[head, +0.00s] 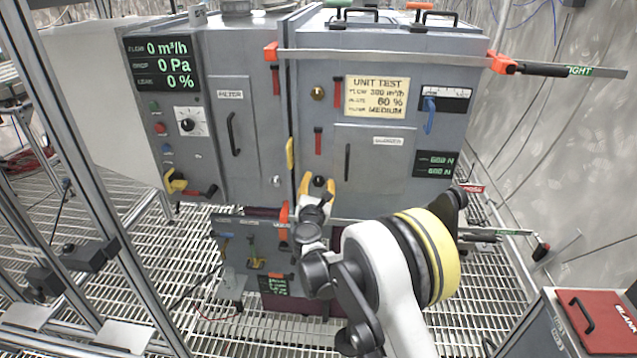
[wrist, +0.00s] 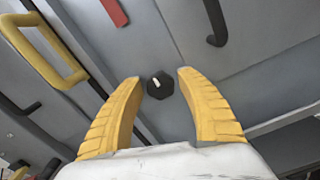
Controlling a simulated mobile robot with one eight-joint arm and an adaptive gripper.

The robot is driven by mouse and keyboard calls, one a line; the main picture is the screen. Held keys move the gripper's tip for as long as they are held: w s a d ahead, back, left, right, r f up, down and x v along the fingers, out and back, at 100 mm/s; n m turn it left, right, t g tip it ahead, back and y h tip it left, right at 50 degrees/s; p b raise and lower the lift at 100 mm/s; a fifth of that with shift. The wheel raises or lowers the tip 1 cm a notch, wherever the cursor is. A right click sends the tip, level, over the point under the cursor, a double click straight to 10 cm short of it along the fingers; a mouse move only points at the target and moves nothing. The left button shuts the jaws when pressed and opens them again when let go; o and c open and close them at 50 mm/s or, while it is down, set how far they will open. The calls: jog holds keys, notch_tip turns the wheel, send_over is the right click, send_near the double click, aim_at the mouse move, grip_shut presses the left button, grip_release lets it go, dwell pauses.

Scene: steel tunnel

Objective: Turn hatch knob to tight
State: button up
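A small black knob (wrist: 160,85) with a pale pointer mark sits on the grey panel in the wrist view. My gripper (wrist: 160,77) has two yellow fingers spread apart, one on each side of the knob. There are visible gaps between the knob and both fingers. In the head view my gripper (head: 318,186) is at the panel, and how deep the fingers reach around the knob is hard to tell. Nothing is held. The pale mark points towards the upper left in the wrist view.
A yellow handle (wrist: 55,50) is left of the gripper, and a black handle (wrist: 215,22) is at upper right. A red-lidded case (head: 600,320) stands lower right.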

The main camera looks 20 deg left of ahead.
jog(key=v, duration=1.2)
jog(key=s+d+r+n+g+y, duration=0.1)
jog(key=d+r+n+y, duration=0.1)
jog(key=d+r+n, duration=0.65)
jog(key=s+d+r+n+g+y, duration=0.15)
jog(key=d+r+n, duration=0.35)
jog(key=r+n, duration=0.65)
jog(key=s+d+f+n+g+h, duration=0.2)
jog(key=s+d+f+n, duration=0.2)
jog(key=s+d, duration=0.5)
jog(key=s+d+f+n+g+h, duration=0.3)
jog(key=s+d+n, duration=0.4)
jog(key=d, duration=0.4)
jog(key=s+d+f+n+g+h, duration=0.2)
jog(key=s+d+f+n+h, duration=0.1)
jog(key=s+d, duration=0.7)
jog(key=f+n, duration=0.1)
jog(key=n, duration=0.1)
jog(key=shift+s+d+f+n+g, duration=0.3)
jog(key=shift+d+n+g, duration=0.05)
jog(key=shift+d+n, duration=0.05)
